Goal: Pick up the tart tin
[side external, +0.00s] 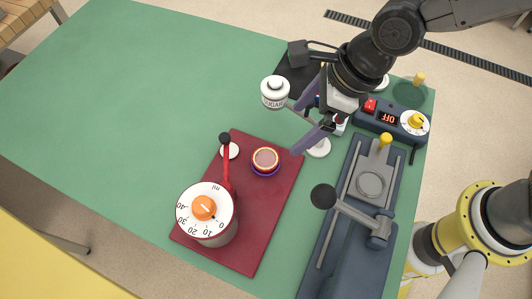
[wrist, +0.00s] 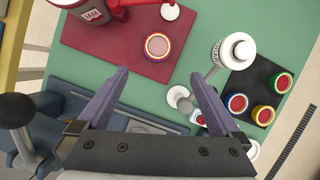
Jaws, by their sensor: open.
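A small round tin with an orange-red and cream rim and a pinkish filling, which looks like the tart tin (side external: 265,158), sits upright on a dark red board (side external: 268,215); it also shows in the wrist view (wrist: 158,46). In the side view its lower part looks purple. My gripper (side external: 297,127) is open and empty, its purple fingers apart, up and to the right of the tin in the side view. In the wrist view the tin is beyond the gap between the fingertips (wrist: 158,74). Nothing hides it there.
A red dispenser with a dial (side external: 207,213) stands on the board beside the tin. A white sugar jar (side external: 274,93), a dark blue lever press (side external: 335,250) and a control box (side external: 388,121) are nearby. Several similar tins sit on a black mat (wrist: 251,84). The green table (side external: 130,80) is clear at left.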

